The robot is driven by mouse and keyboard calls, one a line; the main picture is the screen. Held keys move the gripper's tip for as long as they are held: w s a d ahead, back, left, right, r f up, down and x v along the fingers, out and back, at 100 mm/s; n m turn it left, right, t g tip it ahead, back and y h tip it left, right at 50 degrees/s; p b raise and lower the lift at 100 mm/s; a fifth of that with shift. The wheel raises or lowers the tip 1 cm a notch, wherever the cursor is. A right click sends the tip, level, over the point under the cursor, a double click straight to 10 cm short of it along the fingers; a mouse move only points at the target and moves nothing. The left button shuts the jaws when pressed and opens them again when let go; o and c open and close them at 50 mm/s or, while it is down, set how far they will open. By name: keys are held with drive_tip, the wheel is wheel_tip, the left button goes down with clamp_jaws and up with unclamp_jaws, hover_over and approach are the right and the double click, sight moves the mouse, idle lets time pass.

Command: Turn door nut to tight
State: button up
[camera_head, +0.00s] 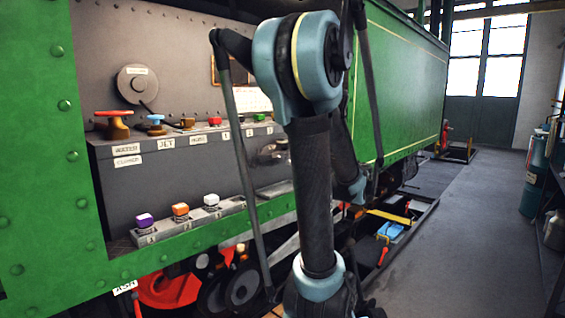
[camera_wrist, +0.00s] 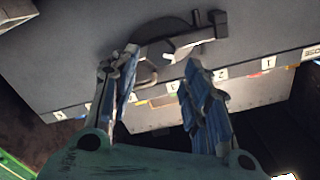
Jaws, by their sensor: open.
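In the wrist view a grey metal fitting with a bar-like arm (camera_wrist: 185,43) sits on the dark face of a panel, over a round boss; it looks like the door nut. My gripper (camera_wrist: 161,62) is open, its two bluish fingers apart near the fitting. The left fingertip overlaps the fitting's left end in the picture; the right fingertip is below and right of it. I cannot tell whether either touches. In the head view a metal fitting (camera_head: 272,152) shows on the grey box front, partly hidden by my arm. My gripper cannot be made out there.
The grey control box (camera_head: 190,180) carries a red knob (camera_head: 113,117), a blue knob (camera_head: 156,120) and several labels. A lower ledge holds a purple (camera_head: 145,219), an orange (camera_head: 180,209) and a white button (camera_head: 211,200).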

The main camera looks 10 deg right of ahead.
drive_tip(key=x, duration=0.8)
drive_tip(key=shift+w+a, duration=0.2)
drive_tip(key=shift+w, duration=0.05)
drive_tip(key=shift+c, duration=0.3)
